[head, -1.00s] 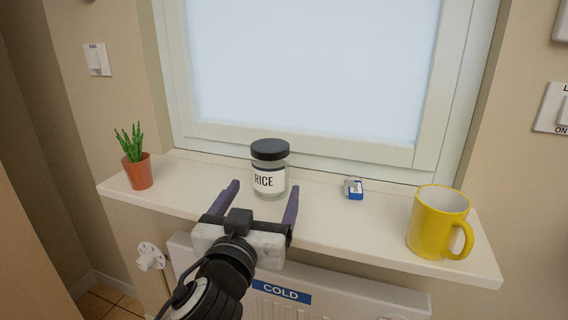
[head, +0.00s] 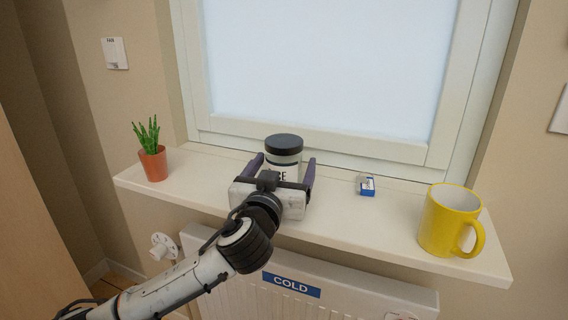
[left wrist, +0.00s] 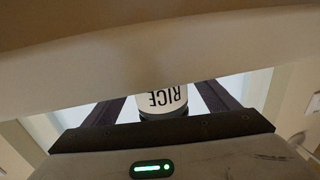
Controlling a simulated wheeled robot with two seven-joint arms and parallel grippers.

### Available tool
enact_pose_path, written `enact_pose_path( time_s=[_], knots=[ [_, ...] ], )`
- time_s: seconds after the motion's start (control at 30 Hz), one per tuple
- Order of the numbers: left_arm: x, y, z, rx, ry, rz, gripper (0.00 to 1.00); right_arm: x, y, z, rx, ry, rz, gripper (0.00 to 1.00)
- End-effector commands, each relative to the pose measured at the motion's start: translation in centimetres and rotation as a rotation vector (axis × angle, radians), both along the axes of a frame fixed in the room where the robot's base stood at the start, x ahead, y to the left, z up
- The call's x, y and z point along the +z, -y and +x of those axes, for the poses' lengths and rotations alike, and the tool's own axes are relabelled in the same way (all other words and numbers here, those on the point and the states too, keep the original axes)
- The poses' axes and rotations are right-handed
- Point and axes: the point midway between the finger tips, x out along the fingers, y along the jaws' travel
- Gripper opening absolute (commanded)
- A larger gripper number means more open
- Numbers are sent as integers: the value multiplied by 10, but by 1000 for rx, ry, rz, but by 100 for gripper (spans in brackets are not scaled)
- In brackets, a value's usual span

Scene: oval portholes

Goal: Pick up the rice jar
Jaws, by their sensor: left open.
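The rice jar (head: 284,157) is a clear glass jar with a black lid and a white label, standing upright on the window sill (head: 340,215). My left gripper (head: 283,168) is open, with one purple finger on each side of the jar. The gripper body hides the lower part of the jar in the head view. In the left wrist view the label (left wrist: 162,98) shows upside down between the two fingers. I cannot tell whether the fingers touch the glass. My right gripper is not in view.
A potted plant (head: 153,160) stands at the sill's left end. A small blue and white eraser (head: 367,187) lies right of the jar, and a yellow mug (head: 449,222) stands at the right end. The window is behind, and a radiator with a COLD sign (head: 291,285) is below.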

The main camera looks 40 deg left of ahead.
Motion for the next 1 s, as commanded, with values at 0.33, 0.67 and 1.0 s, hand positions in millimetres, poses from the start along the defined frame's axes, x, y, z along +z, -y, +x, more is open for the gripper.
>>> enact_pose_path(
  time_s=[0.33,0.67,1.0],
  knots=[
    [0,0,0,0,0,0,26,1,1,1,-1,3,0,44],
    [8,0,0,1,7,1,20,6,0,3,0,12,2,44],
    [70,0,0,-1,12,-2,20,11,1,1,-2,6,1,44]
  ],
)
